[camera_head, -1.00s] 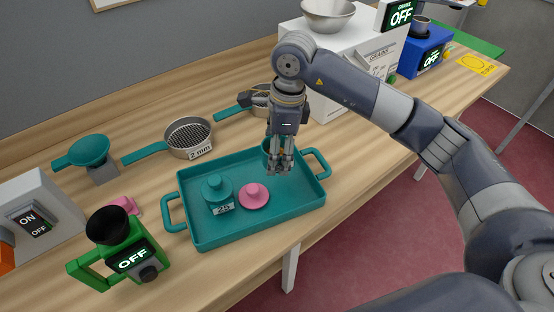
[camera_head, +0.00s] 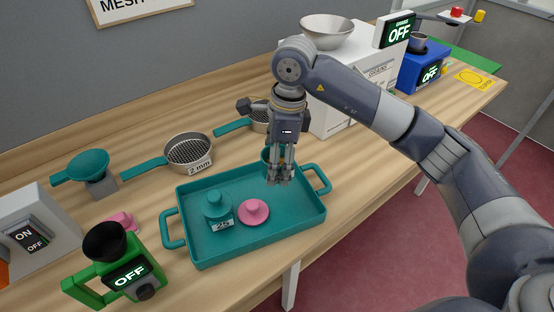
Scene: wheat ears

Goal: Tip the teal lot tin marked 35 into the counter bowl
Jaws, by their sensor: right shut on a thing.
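My right gripper (camera_head: 280,178) points down over the far right part of the teal tray (camera_head: 268,235). It is shut on a teal tin (camera_head: 266,155), which is mostly hidden behind the fingers; no number shows on it. A second teal tin (camera_head: 217,208) with a knobbed teal lid stands in the tray at left; its small label seems to read 25. A pink knobbed lid (camera_head: 254,211) lies beside it. The metal counter bowl (camera_head: 327,30) sits on top of the white counter (camera_head: 342,105) at the back right. My left gripper is out of view.
A green device (camera_head: 128,275) reading OFF stands at front left, near a white ON/OFF box (camera_head: 45,220). A teal scoop (camera_head: 85,165) and a 2 mm sieve (camera_head: 188,152) lie behind the tray. A blue device (camera_head: 425,68) stands right of the counter.

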